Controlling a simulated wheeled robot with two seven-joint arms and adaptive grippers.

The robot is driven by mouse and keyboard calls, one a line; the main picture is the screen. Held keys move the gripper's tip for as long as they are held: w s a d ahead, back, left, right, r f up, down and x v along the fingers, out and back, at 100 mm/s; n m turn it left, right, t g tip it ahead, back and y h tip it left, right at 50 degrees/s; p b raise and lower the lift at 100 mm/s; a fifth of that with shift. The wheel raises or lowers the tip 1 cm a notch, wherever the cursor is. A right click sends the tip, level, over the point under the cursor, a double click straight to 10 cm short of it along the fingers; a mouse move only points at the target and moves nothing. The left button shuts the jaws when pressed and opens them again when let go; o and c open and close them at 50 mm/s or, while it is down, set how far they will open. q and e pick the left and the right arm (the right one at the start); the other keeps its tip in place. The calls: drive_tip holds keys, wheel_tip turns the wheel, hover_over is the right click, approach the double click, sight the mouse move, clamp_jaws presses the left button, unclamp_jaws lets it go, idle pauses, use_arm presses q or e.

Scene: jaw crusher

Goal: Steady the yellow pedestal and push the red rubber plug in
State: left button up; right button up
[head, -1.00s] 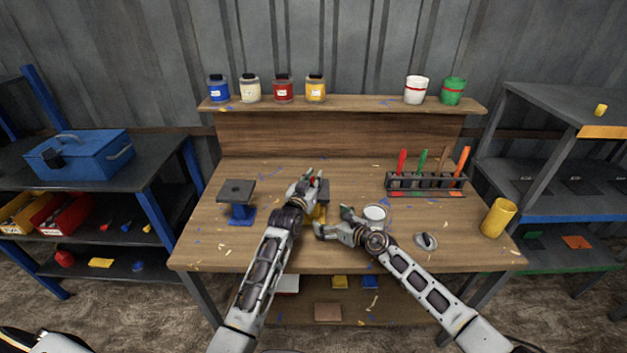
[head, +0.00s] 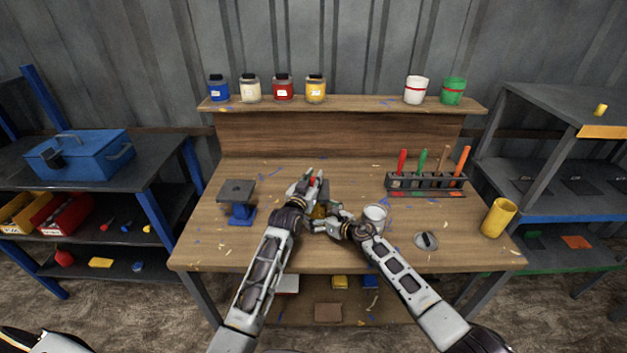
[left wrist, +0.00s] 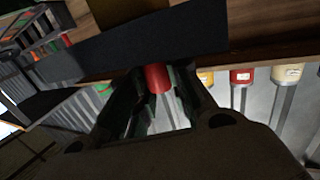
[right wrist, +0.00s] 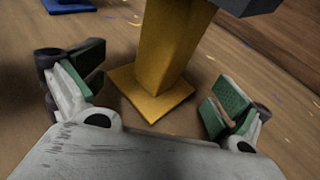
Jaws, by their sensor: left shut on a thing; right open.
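The yellow pedestal (head: 319,212) stands on the bench, mostly hidden by my grippers in the head view. Its dark top plate crosses the left wrist view (left wrist: 150,42). My left gripper (head: 312,178) is shut on the red rubber plug (left wrist: 157,78), which is at the plate's edge in the left wrist view; I cannot tell whether it touches. My right gripper (right wrist: 155,92) is open low at the pedestal. In the right wrist view the yellow column (right wrist: 170,45) rises between and beyond its fingers, with gaps on both sides.
A blue pedestal (head: 240,214) with a dark top stands to the left. A white cup (head: 375,217), a round grey lid (head: 426,240), a tool rack (head: 425,182) and a yellow cylinder (head: 498,217) are to the right. The bench front is clear.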

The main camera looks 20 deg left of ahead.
drive_tip(key=shift+x, duration=0.85)
drive_tip(key=shift+w+a+f, duration=0.1)
drive_tip(key=shift+w+a, duration=0.1)
drive_tip(key=shift+a, duration=0.15)
drive_tip(key=c, duration=1.2)
drive_tip(key=shift+s+f, duration=0.1)
drive_tip(key=shift+f, duration=0.05)
drive_tip(key=shift+c, duration=0.5)
